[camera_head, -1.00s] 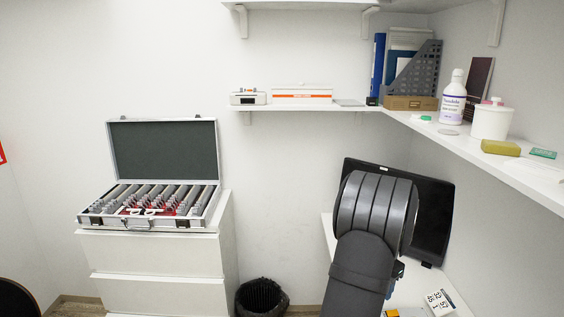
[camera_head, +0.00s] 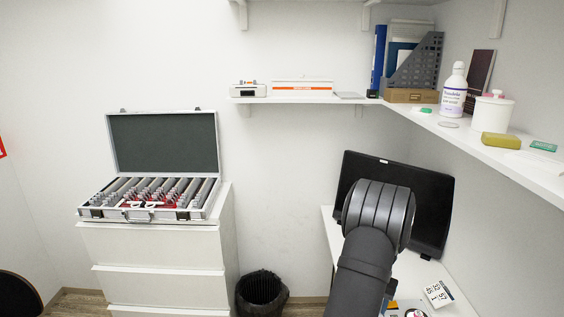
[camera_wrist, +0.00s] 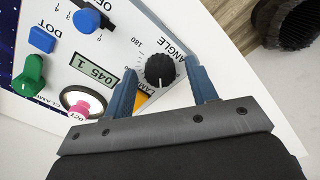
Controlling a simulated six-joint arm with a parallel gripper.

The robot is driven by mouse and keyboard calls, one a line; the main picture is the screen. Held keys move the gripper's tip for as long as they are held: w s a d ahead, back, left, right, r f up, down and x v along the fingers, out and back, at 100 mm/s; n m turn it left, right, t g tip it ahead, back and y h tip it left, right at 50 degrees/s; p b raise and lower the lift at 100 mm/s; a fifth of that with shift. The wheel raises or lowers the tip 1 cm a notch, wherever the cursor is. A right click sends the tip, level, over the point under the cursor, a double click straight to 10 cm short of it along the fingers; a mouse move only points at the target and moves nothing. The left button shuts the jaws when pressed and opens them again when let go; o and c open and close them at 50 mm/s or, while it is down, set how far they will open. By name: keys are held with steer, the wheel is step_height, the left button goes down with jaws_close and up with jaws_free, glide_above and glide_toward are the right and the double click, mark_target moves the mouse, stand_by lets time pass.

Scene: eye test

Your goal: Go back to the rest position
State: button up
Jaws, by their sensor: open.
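The panel also has a small display (camera_wrist: 92,82), a blue dot button (camera_wrist: 42,39), a green clamp control (camera_wrist: 30,75), a pink button (camera_wrist: 80,108) and a blue knob (camera_wrist: 87,20). I cannot tell whether the fingers touch the panel. In the head view my arm covers the desk middle, and my gripper is hidden.
A black monitor (camera_head: 433,205) stands behind my arm on the white desk (camera_head: 328,228). A number card (camera_head: 437,294) lies right of the arm. A case (camera_head: 165,145) sits on drawers (camera_head: 150,250); a black bin (camera_head: 262,292) stands between.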

steer(key=n, duration=0.4)
steer(key=shift+n, duration=0.4)
step_height(320, 180, up, 6)
steer(key=shift+r, duration=0.1)
steer(key=o, duration=1.1)
steer(key=shift+c, duration=0.2)
steer(key=s+d+r+m, duration=1.1)
steer(key=s+r+m, duration=0.1)
steer(key=m, duration=0.4)
step_height(320, 180, down, 10)
steer(key=shift+r, duration=0.15)
